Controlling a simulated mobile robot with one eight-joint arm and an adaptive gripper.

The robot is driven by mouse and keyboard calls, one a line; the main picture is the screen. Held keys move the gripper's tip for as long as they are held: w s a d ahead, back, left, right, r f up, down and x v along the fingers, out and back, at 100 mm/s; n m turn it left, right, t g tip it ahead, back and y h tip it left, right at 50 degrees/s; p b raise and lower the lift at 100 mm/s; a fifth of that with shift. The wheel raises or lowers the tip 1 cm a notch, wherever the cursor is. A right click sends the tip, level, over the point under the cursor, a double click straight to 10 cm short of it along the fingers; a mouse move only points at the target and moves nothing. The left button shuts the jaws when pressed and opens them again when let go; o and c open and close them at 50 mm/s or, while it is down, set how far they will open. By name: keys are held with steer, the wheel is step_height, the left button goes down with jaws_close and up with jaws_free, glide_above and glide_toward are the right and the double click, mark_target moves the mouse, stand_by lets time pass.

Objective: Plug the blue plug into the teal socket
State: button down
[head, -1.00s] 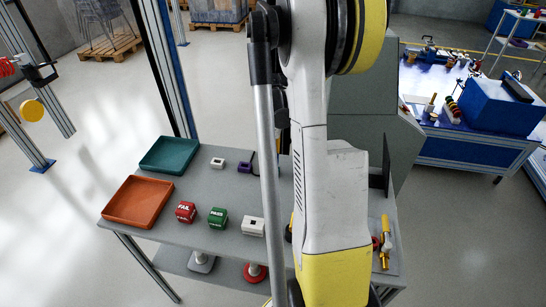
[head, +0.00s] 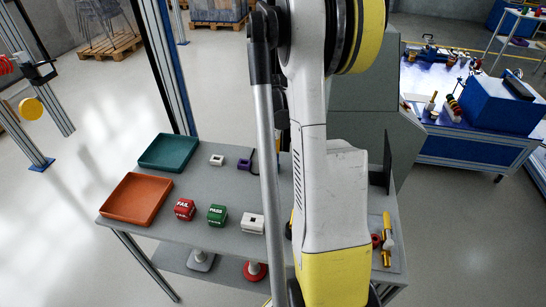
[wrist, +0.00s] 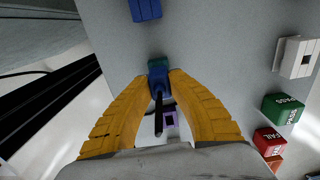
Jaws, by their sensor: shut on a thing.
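In the wrist view my gripper (wrist: 160,82) has its two yellow fingers closed on the blue plug (wrist: 158,73). A black cable or stem runs from the plug back towards the camera. The teal socket (wrist: 157,62) shows directly beyond the plug, lined up with it and partly hidden by it. The plug and socket look very close or touching; I cannot tell how far the plug is in. In the head view my own arm hides the gripper, plug and socket.
A blue block (wrist: 145,9) and a purple block (wrist: 171,117) lie near. A white block (head: 252,223), green PASS cube (head: 217,214) and red FAIL cube (head: 184,209) stand on the grey table. A teal tray (head: 168,153) and an orange tray (head: 135,199) sit left.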

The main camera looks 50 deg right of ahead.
steer(key=shift+f+b, duration=0.3)
steer(key=shift+f, duration=0.2)
steer(key=c, duration=1.3)
jaws_free()
steer(key=shift+o, duration=0.2)
step_height(320, 180, up, 12)
